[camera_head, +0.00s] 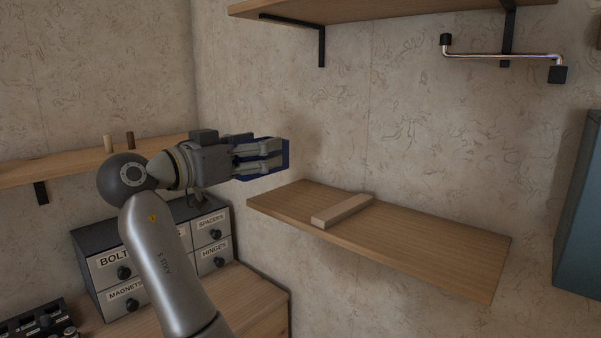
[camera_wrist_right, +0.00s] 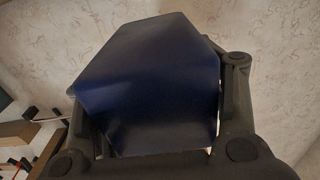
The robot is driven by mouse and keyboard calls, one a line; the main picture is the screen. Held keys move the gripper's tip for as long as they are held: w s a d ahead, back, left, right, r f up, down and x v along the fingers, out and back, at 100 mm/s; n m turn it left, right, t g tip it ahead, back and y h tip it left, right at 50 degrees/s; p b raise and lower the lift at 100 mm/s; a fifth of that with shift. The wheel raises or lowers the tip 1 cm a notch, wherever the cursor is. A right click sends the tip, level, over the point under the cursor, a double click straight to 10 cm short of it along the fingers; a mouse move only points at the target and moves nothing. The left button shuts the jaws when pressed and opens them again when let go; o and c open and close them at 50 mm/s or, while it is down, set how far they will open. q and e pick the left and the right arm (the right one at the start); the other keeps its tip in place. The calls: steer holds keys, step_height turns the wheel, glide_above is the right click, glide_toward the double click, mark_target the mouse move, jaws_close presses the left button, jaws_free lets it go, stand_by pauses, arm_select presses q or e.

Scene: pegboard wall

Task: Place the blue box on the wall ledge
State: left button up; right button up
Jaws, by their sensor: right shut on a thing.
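The blue box (camera_head: 285,155) is held in my right gripper (camera_head: 262,158), above and just left of the near-left end of the wall ledge (camera_head: 430,235). The gripper fingers cover much of the box in the head view. In the right wrist view the dark blue box (camera_wrist_right: 150,75) fills the space between the two fingers. The box is apart from the ledge, a little higher than its surface. The ledge is a wooden board on the wall. My left gripper is not in view.
A light wooden block (camera_head: 342,211) lies on the left part of the ledge; the right part is clear. A higher shelf (camera_head: 390,10) with black brackets is above. A metal bar (camera_head: 500,56) and a blue-grey cabinet (camera_head: 578,215) are at right. Labelled drawers (camera_head: 100,262) stand lower left.

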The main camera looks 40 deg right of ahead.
steer(key=d+p, duration=0.1)
steer(key=d, duration=0.2)
steer(key=d+f, duration=0.1)
steer(key=d, duration=0.2)
steer(key=w+d+p, duration=0.1)
steer(key=d, duration=0.2)
steer(key=shift+d+f+p, duration=0.25)
steer(key=shift+d+p, duration=0.05)
steer(key=shift+d, duration=0.1)
steer(key=shift+a+f+p, duration=0.15)
steer(key=shift+f+p, duration=0.2)
steer(key=shift+f, duration=0.9)
step_height(320, 180, down, 2)
steer(key=shift+s+f+p, duration=0.1)
steer(key=shift+f+p, duration=0.05)
steer(key=shift+p, duration=0.3)
steer(key=shift+d+f+p, duration=0.1)
steer(key=shift+d+p, duration=0.1)
steer(key=shift+p, duration=0.1)
steer(key=shift+f, duration=0.2)
